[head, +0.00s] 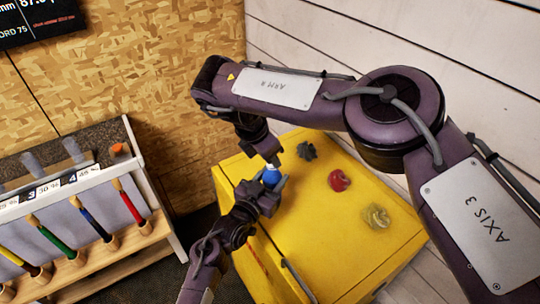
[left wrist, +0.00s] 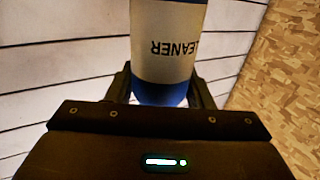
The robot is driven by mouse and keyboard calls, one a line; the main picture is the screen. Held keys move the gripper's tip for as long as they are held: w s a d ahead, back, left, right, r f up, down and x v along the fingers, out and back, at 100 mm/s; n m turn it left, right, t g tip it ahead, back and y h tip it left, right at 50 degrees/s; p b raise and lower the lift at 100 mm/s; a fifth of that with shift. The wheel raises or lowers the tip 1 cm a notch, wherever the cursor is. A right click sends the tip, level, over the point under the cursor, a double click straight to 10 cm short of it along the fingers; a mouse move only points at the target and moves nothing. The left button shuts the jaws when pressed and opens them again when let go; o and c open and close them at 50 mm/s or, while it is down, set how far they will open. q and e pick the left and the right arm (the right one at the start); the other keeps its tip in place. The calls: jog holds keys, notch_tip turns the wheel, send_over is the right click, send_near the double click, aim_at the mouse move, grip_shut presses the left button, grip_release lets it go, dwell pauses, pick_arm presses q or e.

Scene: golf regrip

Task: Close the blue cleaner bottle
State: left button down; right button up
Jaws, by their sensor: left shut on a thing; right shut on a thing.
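The blue cleaner bottle (head: 271,177) is held above the yellow cabinet, near its left edge. In the left wrist view the bottle (left wrist: 166,45) has a white label reading "CLEANER" upside down and a blue end between the fingers. My left gripper (head: 272,184) is shut on the bottle's body from below left. My right gripper (head: 273,162) comes down from above and is shut at the bottle's top end. The cap there is too small and too covered by the fingers to make out. The bottle's top lies outside the left wrist view.
On the yellow cabinet (head: 340,245) lie a dark grey knobbed piece (head: 306,151), a red round piece (head: 339,180) and a yellow round piece (head: 376,216). A screen (head: 40,18) hangs upper left.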

jog(key=o, duration=0.9)
jog(key=shift+r, duration=2.3)
